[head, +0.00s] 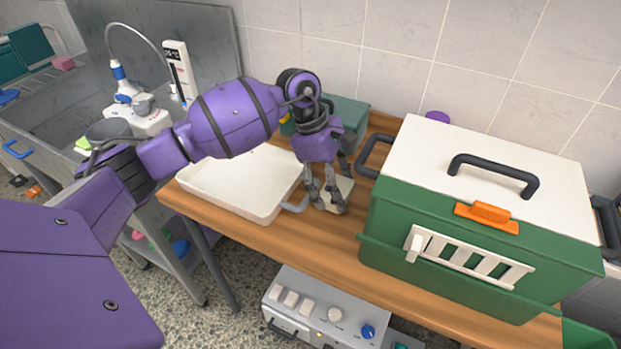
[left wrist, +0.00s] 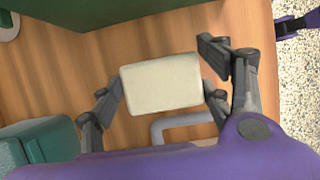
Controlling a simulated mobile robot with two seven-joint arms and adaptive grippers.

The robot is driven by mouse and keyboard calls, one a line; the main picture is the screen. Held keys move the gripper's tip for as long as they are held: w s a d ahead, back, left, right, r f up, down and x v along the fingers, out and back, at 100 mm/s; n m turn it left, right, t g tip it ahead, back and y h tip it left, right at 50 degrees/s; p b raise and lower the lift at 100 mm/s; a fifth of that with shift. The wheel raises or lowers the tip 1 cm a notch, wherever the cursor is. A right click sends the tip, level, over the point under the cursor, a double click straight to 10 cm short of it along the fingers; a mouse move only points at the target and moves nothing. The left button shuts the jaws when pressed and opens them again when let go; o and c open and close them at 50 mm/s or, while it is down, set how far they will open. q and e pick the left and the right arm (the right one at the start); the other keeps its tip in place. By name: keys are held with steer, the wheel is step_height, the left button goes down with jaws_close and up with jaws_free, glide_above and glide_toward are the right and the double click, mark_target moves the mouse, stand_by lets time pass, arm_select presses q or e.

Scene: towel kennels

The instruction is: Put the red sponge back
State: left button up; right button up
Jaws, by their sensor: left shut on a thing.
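My left gripper (head: 328,204) is over the wooden table (head: 275,232), between the white tray and the green carrier. In the left wrist view the cream block (left wrist: 161,84) sits between the fingers of my left gripper (left wrist: 163,86). I cannot tell if it touches the table. A small pinkish-red block (head: 63,63), perhaps the red sponge, lies far off at the upper left by the sink.
A white tray (head: 215,190) lies left of the gripper. A green carrier with a white lid (head: 440,150) stands close on the right. A teal box (head: 350,110) is behind the gripper. A metal sink (head: 60,115) is at left. The table's front strip is clear.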

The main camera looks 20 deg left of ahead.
arm_select(q)
step_height(320, 180, down, 2)
steer(key=shift+f, duration=0.15)
arm_select(e)
steer(key=shift+w+r, duration=0.15)
steer(key=shift+w, duration=0.05)
arm_select(q)
steer(key=shift+f, duration=0.2)
steer(key=o, duration=1)
arm_select(e)
steer(key=shift+w+a, duration=0.1)
steer(key=shift+w, duration=0.3)
